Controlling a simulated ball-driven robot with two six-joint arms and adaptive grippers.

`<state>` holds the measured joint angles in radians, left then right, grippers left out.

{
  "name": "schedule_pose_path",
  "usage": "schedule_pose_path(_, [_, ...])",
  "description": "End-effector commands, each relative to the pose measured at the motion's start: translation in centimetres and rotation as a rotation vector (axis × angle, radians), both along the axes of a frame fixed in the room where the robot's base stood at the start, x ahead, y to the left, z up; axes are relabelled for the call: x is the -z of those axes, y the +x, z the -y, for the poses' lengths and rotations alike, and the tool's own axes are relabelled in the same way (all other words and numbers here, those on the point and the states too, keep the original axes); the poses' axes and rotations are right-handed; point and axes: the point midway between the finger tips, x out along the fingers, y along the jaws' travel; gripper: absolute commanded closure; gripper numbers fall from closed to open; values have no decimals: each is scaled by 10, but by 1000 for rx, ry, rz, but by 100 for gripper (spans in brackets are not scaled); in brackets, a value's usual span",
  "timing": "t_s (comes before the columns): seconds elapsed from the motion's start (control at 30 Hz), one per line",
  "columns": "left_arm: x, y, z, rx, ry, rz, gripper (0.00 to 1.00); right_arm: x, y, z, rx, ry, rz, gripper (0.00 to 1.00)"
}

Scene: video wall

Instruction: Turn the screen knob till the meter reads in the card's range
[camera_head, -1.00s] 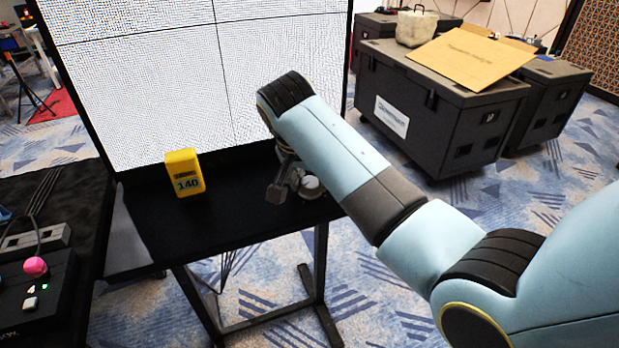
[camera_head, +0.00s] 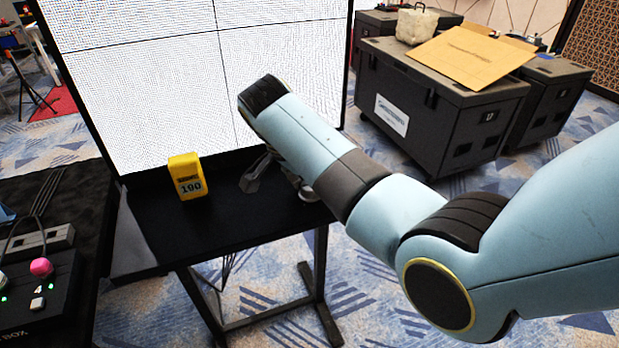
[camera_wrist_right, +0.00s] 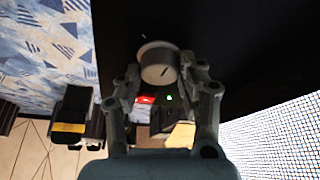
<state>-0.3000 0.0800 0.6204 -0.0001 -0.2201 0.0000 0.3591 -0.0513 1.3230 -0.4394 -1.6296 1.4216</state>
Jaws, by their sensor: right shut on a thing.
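The yellow meter (camera_head: 186,176) stands upright on the black stand top, left of my right arm. Its small display seems to read 190, though the middle digit is unclear. The pale round knob (camera_wrist_right: 158,66) has a dark index line and sits between the fingers of my right gripper (camera_wrist_right: 161,72), which is shut on it. In the head view the knob (camera_head: 308,194) is partly hidden by my right arm, and one grey finger shows to its left. I cannot make out the card or its range. My left gripper is out of view.
The large white-lit video wall (camera_head: 140,100) rises behind the black stand top (camera_head: 215,225). A dark control box (camera_head: 40,300) with a pink knob is at the lower left. Black cases (camera_head: 430,115) stand at the back right. The stand top's front is clear.

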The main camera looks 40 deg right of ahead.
Motion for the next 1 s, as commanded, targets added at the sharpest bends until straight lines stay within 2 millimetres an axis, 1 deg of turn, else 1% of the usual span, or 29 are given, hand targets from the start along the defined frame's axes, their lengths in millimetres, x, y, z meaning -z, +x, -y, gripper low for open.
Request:
schedule_pose_path(0.2, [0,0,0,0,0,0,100,0,2,0,199,1,1,94])
schedule_pose_path(0.5, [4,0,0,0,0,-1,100,0,3,0,427,1,1,94])
schedule_pose_path(0.7, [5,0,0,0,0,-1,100,0,3,0,521,1,1,94])
schedule_pose_path(1.0, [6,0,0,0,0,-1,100,0,3,0,579,2,2,94])
